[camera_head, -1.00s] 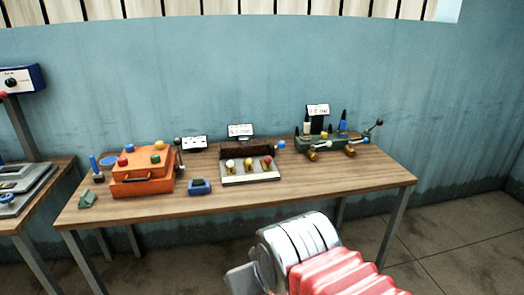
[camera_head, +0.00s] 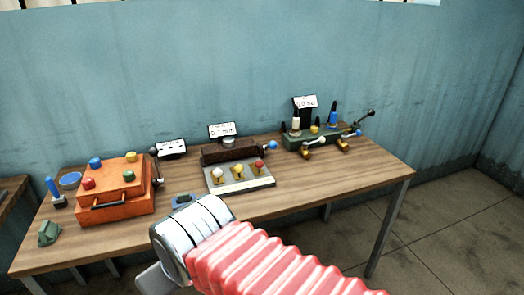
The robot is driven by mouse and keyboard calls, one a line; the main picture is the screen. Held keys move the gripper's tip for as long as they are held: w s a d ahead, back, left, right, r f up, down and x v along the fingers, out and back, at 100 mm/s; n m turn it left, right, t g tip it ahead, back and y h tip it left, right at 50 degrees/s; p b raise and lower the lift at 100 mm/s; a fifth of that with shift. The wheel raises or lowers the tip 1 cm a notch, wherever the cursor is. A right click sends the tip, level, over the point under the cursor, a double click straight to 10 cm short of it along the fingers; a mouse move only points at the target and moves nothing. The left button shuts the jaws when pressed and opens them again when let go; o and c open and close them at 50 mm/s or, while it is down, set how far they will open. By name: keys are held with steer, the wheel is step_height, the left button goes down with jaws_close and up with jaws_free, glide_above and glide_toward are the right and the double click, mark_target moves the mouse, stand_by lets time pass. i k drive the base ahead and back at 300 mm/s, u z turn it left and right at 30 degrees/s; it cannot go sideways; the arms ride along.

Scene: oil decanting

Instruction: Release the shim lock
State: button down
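No part is clearly marked as the shim lock, and the sign lettering is too small to read. On the wooden table stand an orange box (camera_head: 115,203) with coloured knobs at left, a pale panel (camera_head: 242,182) with white, yellow and red knobs before a dark brown block (camera_head: 222,155) in the middle, and a green fixture (camera_head: 300,143) with several levers at right. My arm, with silver rings and red bellows, shows at the bottom in front of the table. Its gripper fingers cannot be seen.
The wooden table (camera_head: 325,182) has bare top at its right front. A blue cup-like item (camera_head: 69,180), a small green block (camera_head: 48,233) and a small blue device (camera_head: 183,200), partly hidden by my arm, are also on it. Open floor (camera_head: 435,240) lies at right.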

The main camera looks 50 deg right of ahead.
mark_target(273, 145)
steer(key=z, duration=0.4)
steer(key=i, duration=1.05)
steer(key=z, duration=0.6)
